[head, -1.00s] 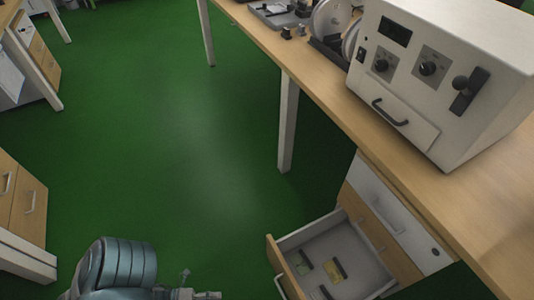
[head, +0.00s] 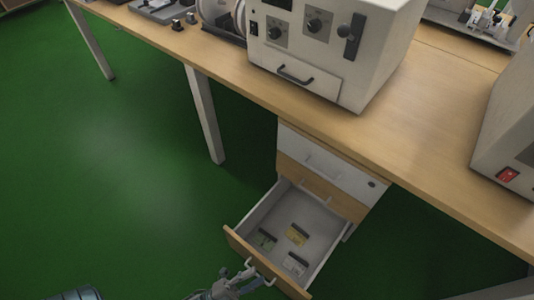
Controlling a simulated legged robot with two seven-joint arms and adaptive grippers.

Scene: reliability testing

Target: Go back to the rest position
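My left gripper (head: 254,275) is at the bottom of the head view, beside the front panel of an open drawer (head: 236,240). Its two fingers look spread, with nothing visible between them. I cannot tell whether a finger touches the drawer's handle. Inside the drawer lie a yellow-labelled card-like item (head: 297,235), a green one (head: 265,240) and a grey one (head: 295,264). My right gripper is not in view.
A wooden workbench (head: 420,150) carries a white box-shaped device (head: 330,45) with knobs and a handle. Another device with a red switch (head: 507,174) stands at the right. The drawer juts out below the bench. The green floor at left is clear.

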